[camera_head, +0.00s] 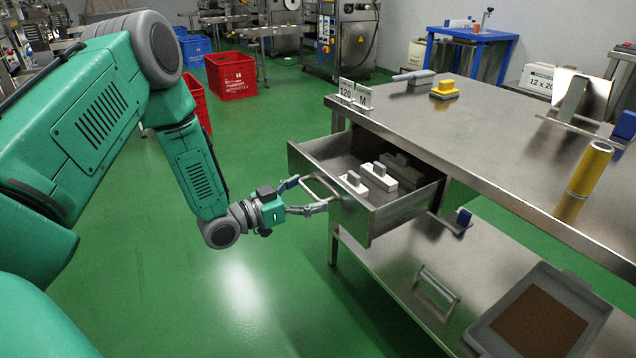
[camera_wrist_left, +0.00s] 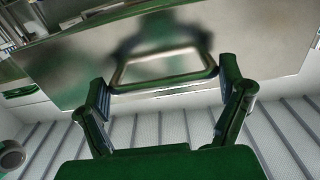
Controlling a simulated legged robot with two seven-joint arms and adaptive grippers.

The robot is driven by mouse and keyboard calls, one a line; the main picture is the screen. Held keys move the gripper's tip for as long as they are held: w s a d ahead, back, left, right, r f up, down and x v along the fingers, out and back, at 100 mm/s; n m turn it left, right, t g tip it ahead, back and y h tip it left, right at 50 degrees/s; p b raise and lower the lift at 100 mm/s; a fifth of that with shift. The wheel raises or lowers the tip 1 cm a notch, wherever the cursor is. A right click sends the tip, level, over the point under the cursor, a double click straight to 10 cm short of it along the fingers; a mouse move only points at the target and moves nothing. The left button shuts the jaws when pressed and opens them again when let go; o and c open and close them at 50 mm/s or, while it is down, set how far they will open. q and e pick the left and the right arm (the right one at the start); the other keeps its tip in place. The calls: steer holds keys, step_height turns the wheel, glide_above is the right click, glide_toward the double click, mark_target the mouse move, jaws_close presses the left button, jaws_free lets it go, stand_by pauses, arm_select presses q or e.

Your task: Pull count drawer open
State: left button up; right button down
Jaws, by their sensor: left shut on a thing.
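The count drawer (camera_head: 354,221) is a steel drawer under the steel table, and it stands pulled out in the head view. White blocks with grey grips (camera_head: 379,176) lie inside it. Its front carries a bar handle (camera_head: 322,185). My left gripper (camera_head: 325,206) is at the drawer front, shut on the handle. In the left wrist view the handle (camera_wrist_left: 165,68) shows as a loop between the two fingers (camera_wrist_left: 165,95), in front of the steel drawer front (camera_wrist_left: 75,75). My right gripper is not in view.
The steel table (camera_head: 460,140) holds a yellow block (camera_head: 444,90), a yellow cylinder (camera_head: 590,168) and a sign (camera_head: 355,93). A lower shelf bears a grey tray (camera_head: 590,300) and a metal handle piece (camera_head: 437,292).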

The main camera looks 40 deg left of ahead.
arm_select(q)
steer(key=p+v, duration=0.3)
steer(key=v, duration=0.6)
steer(key=shift+s+a+r, duration=0.1)
steer(key=shift+s+r, duration=0.05)
steer(key=shift+s, duration=0.05)
steer(key=o, duration=1.5)
steer(key=shift+c, duration=0.2)
steer(key=shift+s, duration=0.1)
steer(key=v, duration=1.1)
steer(key=shift+s+a, duration=0.15)
steer(key=shift+s, duration=0.25)
steer(key=shift+w, duration=0.1)
